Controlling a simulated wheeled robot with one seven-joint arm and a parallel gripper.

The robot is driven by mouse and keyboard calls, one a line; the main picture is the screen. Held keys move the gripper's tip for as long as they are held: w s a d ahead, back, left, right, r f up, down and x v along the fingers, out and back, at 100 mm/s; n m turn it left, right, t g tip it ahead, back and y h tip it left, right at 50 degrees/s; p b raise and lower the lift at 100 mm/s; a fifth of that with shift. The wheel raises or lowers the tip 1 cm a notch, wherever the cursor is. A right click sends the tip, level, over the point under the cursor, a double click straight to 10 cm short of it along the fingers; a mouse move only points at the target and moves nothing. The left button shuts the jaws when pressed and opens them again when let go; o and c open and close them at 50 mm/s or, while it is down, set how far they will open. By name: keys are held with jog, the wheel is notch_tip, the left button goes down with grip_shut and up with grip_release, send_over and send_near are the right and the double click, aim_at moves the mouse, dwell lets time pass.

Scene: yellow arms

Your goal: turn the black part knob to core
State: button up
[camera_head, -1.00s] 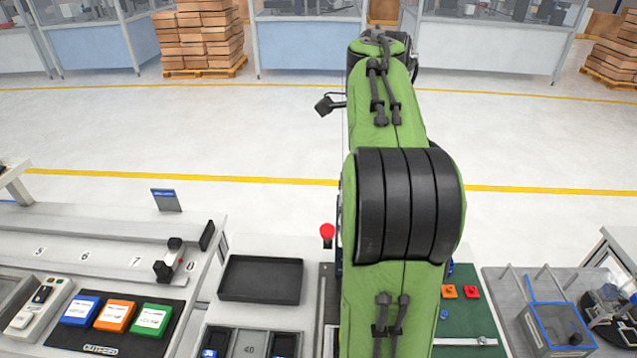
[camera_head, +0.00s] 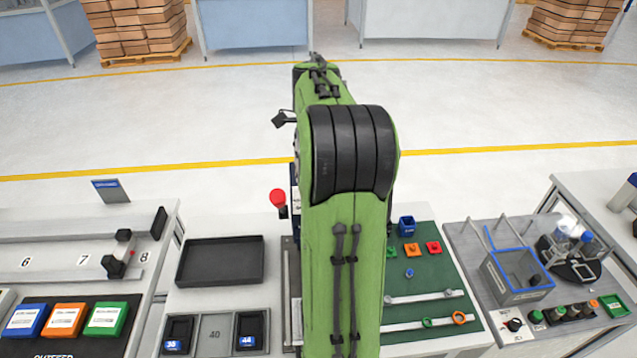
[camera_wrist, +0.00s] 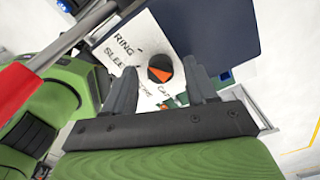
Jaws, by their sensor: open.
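The black part knob (camera_wrist: 160,66) with an orange pointer mark sits on a white panel (camera_wrist: 122,27) in the wrist view. The panel has printed labels; RING and the start of SLEEVE read clearly at the left. Lettering below the knob is partly hidden by a finger, and I cannot read a whole CORE label. My gripper (camera_wrist: 160,70) is open, with one finger to each side of the knob in the picture. I cannot tell whether either finger touches it. In the head view my green arm hides the knob and gripper.
A red-topped post (camera_head: 278,198) stands close left of my arm; a red cylinder (camera_wrist: 20,88) is near the gripper in the wrist view. A black tray (camera_head: 220,261) lies left, a green board (camera_head: 430,275) and a blue-edged box (camera_head: 515,275) right.

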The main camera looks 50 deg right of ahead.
jog(key=shift+f, duration=0.3)
jog(key=c, duration=1.1)
jog(key=shift+o, duration=0.2)
jog(key=shift+r+n, duration=0.1)
jog(key=shift+n, duration=0.2)
jog(key=n+p, duration=0.1)
jog(key=n, duration=0.2)
jog(key=shift+n, duration=0.3)
jog(key=n+p, duration=0.1)
jog(key=n, duration=0.3)
jog(key=shift+n, duration=0.3)
jog(key=n+p, duration=0.1)
jog(key=n, duration=0.3)
jog(key=shift+n+p, duration=0.3)
jog(key=shift+p, duration=0.05)
jog(key=shift+n+p, duration=0.4)
jog(key=shift+n, duration=1.8)
